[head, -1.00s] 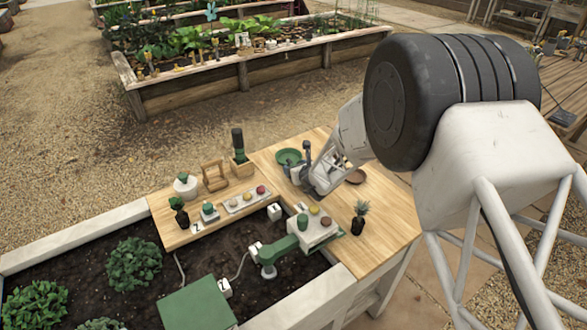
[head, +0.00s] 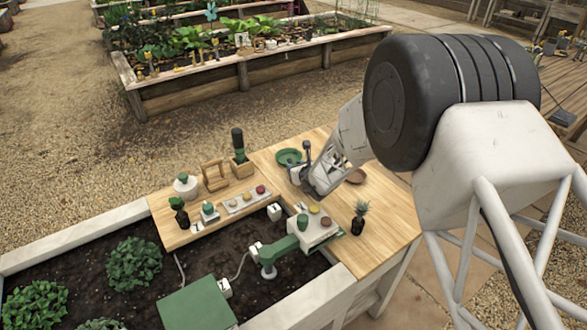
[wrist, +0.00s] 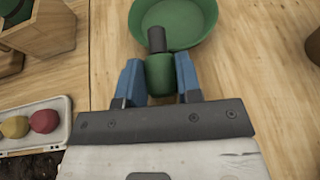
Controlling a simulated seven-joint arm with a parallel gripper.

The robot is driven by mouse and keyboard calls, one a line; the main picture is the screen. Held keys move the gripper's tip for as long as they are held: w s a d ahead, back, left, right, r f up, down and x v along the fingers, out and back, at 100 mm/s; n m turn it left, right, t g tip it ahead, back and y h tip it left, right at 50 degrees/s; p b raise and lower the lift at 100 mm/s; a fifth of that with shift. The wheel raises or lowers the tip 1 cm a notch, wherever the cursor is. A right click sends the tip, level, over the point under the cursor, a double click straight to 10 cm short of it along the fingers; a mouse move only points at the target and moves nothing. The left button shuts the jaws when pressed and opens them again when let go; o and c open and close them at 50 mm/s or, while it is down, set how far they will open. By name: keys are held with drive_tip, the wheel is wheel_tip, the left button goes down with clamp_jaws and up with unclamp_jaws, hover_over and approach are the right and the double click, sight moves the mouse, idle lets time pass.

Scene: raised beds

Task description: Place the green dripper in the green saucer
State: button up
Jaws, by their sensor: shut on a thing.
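The green saucer (head: 284,152) lies at the back of the wooden table, just beyond my gripper (head: 295,174). In the wrist view the saucer (wrist: 205,42) shows at the top, round and shallow. My gripper (wrist: 160,82) has its blue fingers shut on the green dripper (wrist: 160,76), one on each side. The dripper's dark stem (wrist: 157,40) points away from me and overlaps the saucer's near part in the picture. The green body appears at the near rim; I cannot tell whether it touches. The dripper is not clear in the head view.
A brown saucer (head: 357,176) lies right of my gripper. A white tray with colored balls (wrist: 33,104) shows in the wrist view. A potted plant (head: 358,215) stands at the front right.

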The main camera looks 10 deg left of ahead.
drive_tip(key=shift+r, duration=5)
drive_tip(key=shift+r+n+g+y, duration=0.1)
drive_tip(key=shift+n+g+y, duration=0.2)
drive_tip(key=shift+n+g, duration=0.2)
